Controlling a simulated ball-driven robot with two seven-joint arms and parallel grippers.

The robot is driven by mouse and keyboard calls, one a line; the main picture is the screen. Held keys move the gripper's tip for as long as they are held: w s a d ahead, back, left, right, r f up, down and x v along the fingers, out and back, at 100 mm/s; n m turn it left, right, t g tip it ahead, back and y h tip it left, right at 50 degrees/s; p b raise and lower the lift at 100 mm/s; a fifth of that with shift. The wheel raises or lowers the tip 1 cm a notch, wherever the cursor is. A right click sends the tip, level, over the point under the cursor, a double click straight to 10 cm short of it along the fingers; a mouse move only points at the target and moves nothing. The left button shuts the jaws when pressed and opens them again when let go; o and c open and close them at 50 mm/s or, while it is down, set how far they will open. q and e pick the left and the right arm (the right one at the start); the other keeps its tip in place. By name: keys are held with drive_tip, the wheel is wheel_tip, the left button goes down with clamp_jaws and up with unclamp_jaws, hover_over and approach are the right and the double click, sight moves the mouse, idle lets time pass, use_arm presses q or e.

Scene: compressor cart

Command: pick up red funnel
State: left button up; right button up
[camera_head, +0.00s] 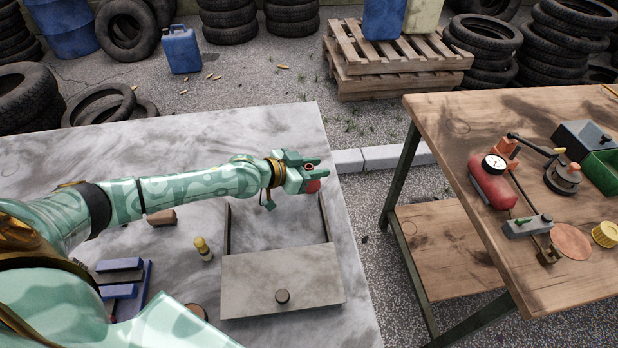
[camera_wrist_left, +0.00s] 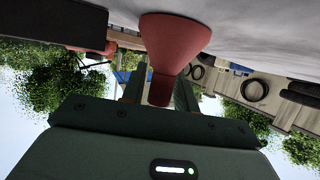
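The red funnel (camera_wrist_left: 172,42) shows large in the left wrist view, its wide cone toward the grey table and its narrow spout toward my gripper. My left gripper (camera_wrist_left: 160,90) has one finger on each side of the spout. I cannot tell whether the fingers press on it, or whether the cone rests on the table. In the head view my left gripper (camera_head: 310,165) is over the right part of the grey table, and only a little of the red funnel (camera_head: 312,186) shows by its fingertips. My right gripper is not in view.
On the grey marble table (camera_head: 270,130), a grey tray-like box (camera_head: 280,270) with a dark knob stands just below the gripper. A small yellow-topped item (camera_head: 203,248) and a blue holder (camera_head: 122,285) are nearer my arm. A wooden bench (camera_head: 450,130) with tools stands right, across a gap.

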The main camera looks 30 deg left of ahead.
use_arm(q)
drive_tip(key=shift+c, duration=1.2)
